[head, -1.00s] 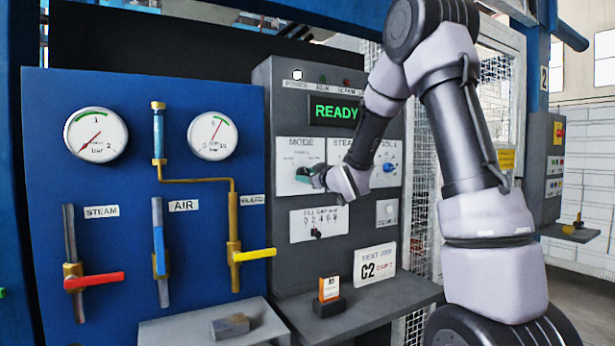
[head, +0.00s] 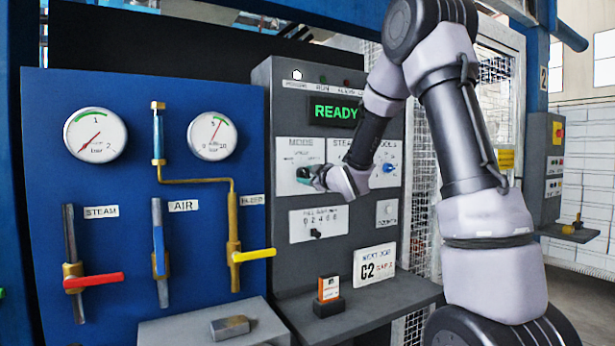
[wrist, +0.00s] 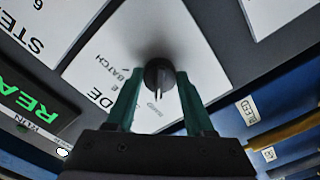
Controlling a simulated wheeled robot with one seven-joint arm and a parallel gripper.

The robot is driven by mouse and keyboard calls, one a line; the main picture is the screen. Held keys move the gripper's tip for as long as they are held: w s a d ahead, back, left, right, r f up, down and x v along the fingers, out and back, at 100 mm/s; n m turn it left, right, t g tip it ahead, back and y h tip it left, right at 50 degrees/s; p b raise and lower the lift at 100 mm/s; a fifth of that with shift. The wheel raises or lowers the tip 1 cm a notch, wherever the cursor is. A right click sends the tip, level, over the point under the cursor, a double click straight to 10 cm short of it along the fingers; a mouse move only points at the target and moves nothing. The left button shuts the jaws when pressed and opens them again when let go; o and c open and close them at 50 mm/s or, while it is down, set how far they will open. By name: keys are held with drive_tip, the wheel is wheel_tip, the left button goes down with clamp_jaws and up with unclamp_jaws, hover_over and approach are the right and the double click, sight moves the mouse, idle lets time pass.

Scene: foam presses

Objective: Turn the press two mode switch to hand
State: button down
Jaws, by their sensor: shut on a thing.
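The mode switch (wrist: 158,74) is a dark round knob on a white plate (wrist: 205,70) marked MODE. In the wrist view the green fingers of my gripper (wrist: 160,98) stand on either side of the knob and are shut on it. The word BATCH shows beside it; a second label is too small to read surely, and the knob's pointing is unclear. In the head view my gripper (head: 306,174) is at the MODE plate (head: 290,155), and its fingers hide most of the knob.
A blue knob (head: 390,168) is to the right. The blue panel (head: 100,235) at left has gauges and valve levers. An orange box (head: 329,289) stands on the shelf.

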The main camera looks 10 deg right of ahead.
drive_tip(key=shift+f, duration=0.1)
drive_tip(key=shift+c, duration=1.4)
unclamp_jaws()
drive_tip(key=v, duration=1.1)
